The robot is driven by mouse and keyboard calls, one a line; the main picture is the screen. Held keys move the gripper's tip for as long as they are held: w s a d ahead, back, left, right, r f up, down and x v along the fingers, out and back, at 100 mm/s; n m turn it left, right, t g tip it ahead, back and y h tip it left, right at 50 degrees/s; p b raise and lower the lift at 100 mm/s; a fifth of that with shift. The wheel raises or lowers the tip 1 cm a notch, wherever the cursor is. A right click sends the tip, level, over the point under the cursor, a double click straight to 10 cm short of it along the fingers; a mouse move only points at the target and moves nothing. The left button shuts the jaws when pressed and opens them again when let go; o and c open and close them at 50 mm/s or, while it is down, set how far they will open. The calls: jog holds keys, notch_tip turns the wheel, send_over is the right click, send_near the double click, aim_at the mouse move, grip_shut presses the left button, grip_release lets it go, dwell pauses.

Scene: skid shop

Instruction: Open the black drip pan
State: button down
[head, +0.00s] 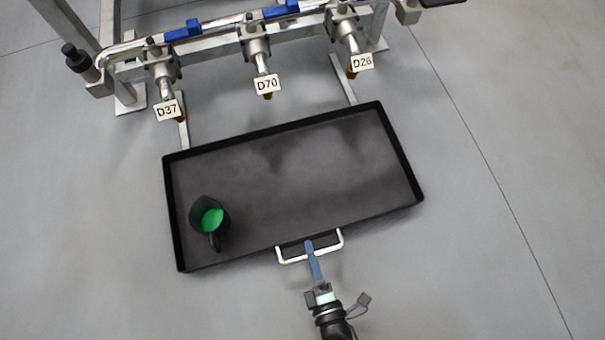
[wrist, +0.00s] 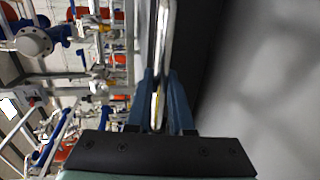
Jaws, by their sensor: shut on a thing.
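The black drip pan (head: 300,180) is a shallow rectangular tray low over the grey floor, in front of the pipe rack in the head view. It stands well out from under the rack on two rails. A pale metal handle (head: 283,256) is fixed to its near edge. My gripper (head: 309,246) is shut on this handle, its blue fingers reaching over the bar. In the wrist view my gripper (wrist: 161,105) has its blue fingers on both sides of the metal handle bar (wrist: 163,50). The pan's dark wall (wrist: 205,40) is beside it.
A dark jug (head: 205,212) with green contents stands in the pan's left part. Above the pan's far side are several valves tagged D37 (head: 167,110), D70 (head: 267,84) and D26 (head: 361,63). The grey floor (head: 490,240) is clear around the pan.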

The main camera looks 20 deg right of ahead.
jog(key=shift+f+v, duration=0.2)
jog(key=shift+v, duration=0.75)
jog(key=shift+f+v, duration=0.2)
jog(key=shift+v, duration=0.75)
jog(key=shift+f+v, duration=0.2)
jog(key=shift+v, duration=0.8)
jog(key=shift+s, duration=0.1)
jog(key=c, duration=0.8)
grip_release()
jog(key=p+v, duration=0.1)
jog(key=v, duration=1.2)
jog(key=shift+p, duration=0.4)
